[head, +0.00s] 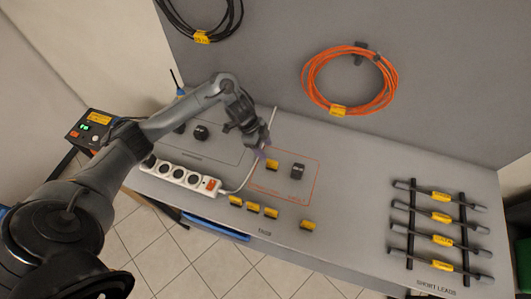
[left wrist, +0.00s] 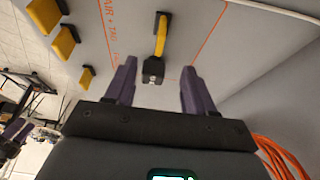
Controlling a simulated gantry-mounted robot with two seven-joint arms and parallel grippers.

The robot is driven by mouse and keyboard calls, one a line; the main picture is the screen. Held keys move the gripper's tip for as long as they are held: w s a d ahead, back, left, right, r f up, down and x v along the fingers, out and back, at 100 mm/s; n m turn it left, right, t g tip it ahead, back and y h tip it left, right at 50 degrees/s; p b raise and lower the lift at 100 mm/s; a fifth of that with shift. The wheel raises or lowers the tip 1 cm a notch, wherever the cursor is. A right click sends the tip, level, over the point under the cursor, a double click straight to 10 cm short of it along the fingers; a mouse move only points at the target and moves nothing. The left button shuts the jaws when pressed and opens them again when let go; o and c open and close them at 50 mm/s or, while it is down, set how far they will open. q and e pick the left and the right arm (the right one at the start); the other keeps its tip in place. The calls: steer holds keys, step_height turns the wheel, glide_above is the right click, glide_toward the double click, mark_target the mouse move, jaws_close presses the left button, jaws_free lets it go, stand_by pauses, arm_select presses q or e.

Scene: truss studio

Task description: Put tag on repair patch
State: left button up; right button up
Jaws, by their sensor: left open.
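The repair patch (head: 311,187) is an orange outline with lettering on the grey bench, and it also shows in the left wrist view (left wrist: 208,38). A yellow tag (head: 272,165) and a black block (head: 297,171) are inside it. In the left wrist view the tag (left wrist: 161,35) appears in line with the block (left wrist: 153,70); I cannot tell whether they touch. More yellow tags (head: 253,207) sit in a row along the front edge. My left gripper (head: 262,151) is open and empty above the patch's back left, close to the tag.
A white power strip (head: 181,173) with a cable lies left of the patch. A rack of short leads (head: 437,230) stands at the right. An orange cable coil (head: 350,80) hangs on the back wall. The bench between patch and rack is clear.

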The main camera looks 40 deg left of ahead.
arm_select(q)
steer(key=s+d+f+n+t, duration=0.1)
steer(key=d+t, duration=0.1)
steer(key=d, duration=0.6)
steer(key=s+d+f+t, duration=0.2)
steer(key=d, duration=0.7)
steer(key=s+a+r+n+g+y, duration=0.1)
steer(key=s+r+n+y, duration=0.1)
steer(key=s+n, duration=0.3)
steer(key=s+a+r+n+g+y, duration=0.1)
steer(key=s+a+r+n+y, duration=0.1)
steer(key=s, duration=1.2)
steer(key=r+n, duration=0.1)
steer(key=n, duration=0.1)
steer(key=shift+a+r+n, duration=0.2)
steer(key=shift+a+n, duration=0.1)
steer(key=shift+n, duration=0.1)
steer(key=shift+w, duration=0.1)
step_height(320, 180, up, 17)
steer(key=p, duration=1.6)
steer(key=shift+p, duration=0.4)
steer(key=shift+f, duration=0.15)
